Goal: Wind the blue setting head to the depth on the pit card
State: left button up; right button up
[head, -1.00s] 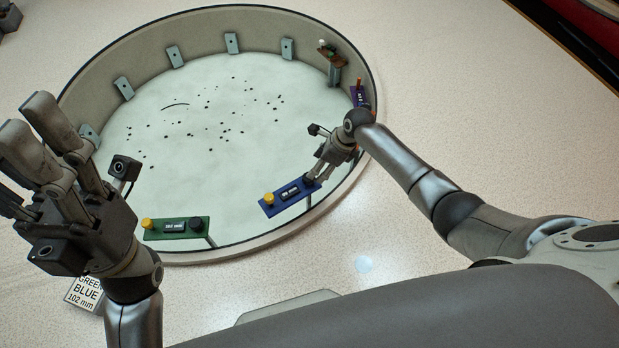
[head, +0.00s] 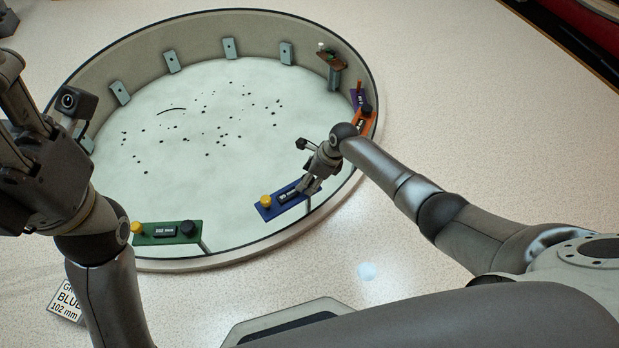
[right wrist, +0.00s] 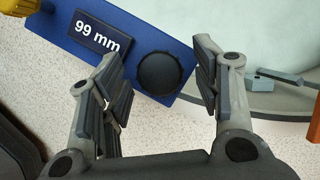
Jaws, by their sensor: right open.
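The blue setting head (head: 268,213) is a blue plate on the near right rim of the round pit. It carries a yellow knob (head: 265,201), a display and a black knob. In the right wrist view the display (right wrist: 97,39) reads 99 mm. My right gripper (head: 308,189) is at the head's right end. In the wrist view its open fingers stand either side of the black knob (right wrist: 160,73), with gaps visible. The pit card (head: 66,302) is partly hidden by my left arm; BLUE and 102 mm are readable. My left gripper (head: 12,125) is at the left edge, partly cut off.
A green head (head: 168,239) with a yellow and a black knob sits on the near rim, left of the blue one. An orange head (head: 364,123) and a purple head (head: 358,97) are on the right rim. Grey plates line the far wall.

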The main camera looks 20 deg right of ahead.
jog(key=c, duration=1)
jog(key=shift+c, duration=0.2)
jog(key=shift+r+p, duration=0.15)
jog(key=shift+p, duration=0.2)
